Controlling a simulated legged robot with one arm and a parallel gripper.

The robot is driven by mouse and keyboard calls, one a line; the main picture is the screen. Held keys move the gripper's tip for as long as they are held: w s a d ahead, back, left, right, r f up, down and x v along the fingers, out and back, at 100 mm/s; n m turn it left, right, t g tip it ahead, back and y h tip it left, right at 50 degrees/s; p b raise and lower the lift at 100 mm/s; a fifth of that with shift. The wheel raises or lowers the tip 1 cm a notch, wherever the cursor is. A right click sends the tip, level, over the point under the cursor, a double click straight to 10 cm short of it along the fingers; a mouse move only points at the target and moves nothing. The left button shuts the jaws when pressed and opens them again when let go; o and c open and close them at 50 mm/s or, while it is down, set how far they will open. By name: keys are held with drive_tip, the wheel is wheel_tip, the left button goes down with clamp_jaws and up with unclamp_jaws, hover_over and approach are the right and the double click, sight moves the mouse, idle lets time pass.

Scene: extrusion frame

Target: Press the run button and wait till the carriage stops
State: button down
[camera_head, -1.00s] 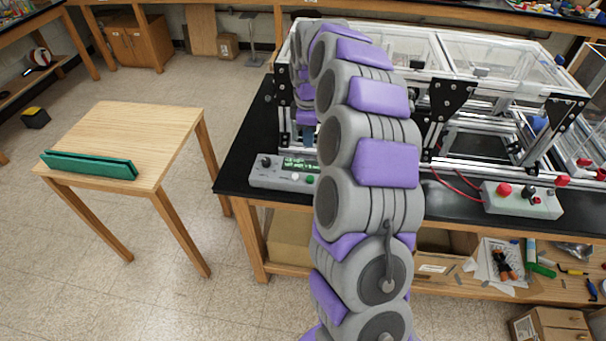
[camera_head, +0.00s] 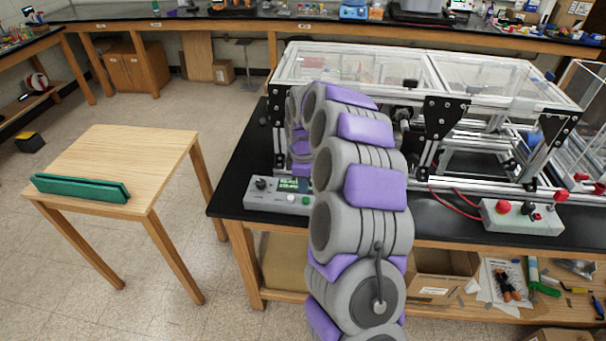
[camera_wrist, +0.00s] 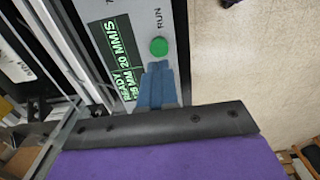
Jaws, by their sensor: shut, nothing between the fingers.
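The green run button (camera_wrist: 159,47) sits beside the printed word RUN on a grey control box (camera_wrist: 180,80). A green-lit display (camera_wrist: 122,55) next to it shows READY and 20 MM/S. My gripper (camera_wrist: 159,68) has its blue fingers shut and empty, with the tips just short of the button in the wrist view. I cannot tell whether they touch the panel. In the head view the control box (camera_head: 250,203) lies at the bench's front left, with the button (camera_head: 305,201) beside my arm.
The clear-topped extrusion frame (camera_head: 437,75) fills the black bench. A second box with a red button (camera_head: 503,207) sits at the front right. A wooden table (camera_head: 125,160) with a green tray-like object (camera_head: 80,187) stands left, with open floor between it and the bench.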

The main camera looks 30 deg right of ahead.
sight(303, 199)
drive_tip(key=shift+f+b, duration=0.4)
drive_tip(key=shift+f, duration=1.45)
